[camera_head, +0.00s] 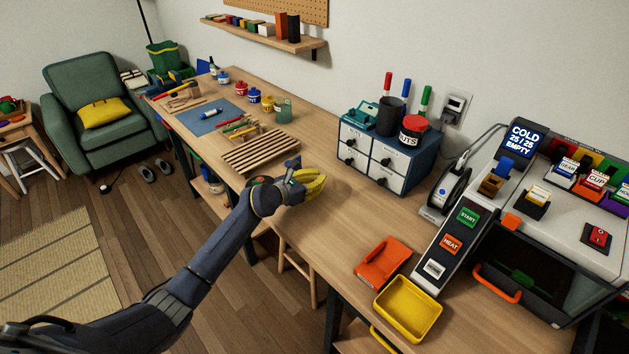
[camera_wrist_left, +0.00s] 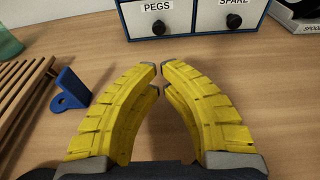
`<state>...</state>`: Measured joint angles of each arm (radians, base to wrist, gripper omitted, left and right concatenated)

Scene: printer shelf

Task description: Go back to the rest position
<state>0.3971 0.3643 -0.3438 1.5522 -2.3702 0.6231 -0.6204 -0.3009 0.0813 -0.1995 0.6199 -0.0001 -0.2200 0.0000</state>
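My left gripper (camera_head: 318,184), with yellow ribbed fingers, is over the front part of the workbench (camera_head: 330,225), in front of the drawer cabinet. In the left wrist view the two fingertips (camera_wrist_left: 159,67) come together almost touching, with nothing between them; bare wood shows behind the fingers. A blue bracket-like piece (camera_wrist_left: 70,92) stands on the bench just left of the fingers, apart from them; a bit of blue shows beside the gripper in the head view (camera_head: 293,163). My right gripper is not in view.
A blue cabinet with white drawers (camera_head: 372,160) stands behind the gripper. A wooden slatted rack (camera_head: 260,151) lies to its left. An orange tray (camera_head: 383,262), a yellow tray (camera_head: 436,310) and a printer-like machine (camera_head: 520,260) are on the right. Bare bench lies between gripper and trays.

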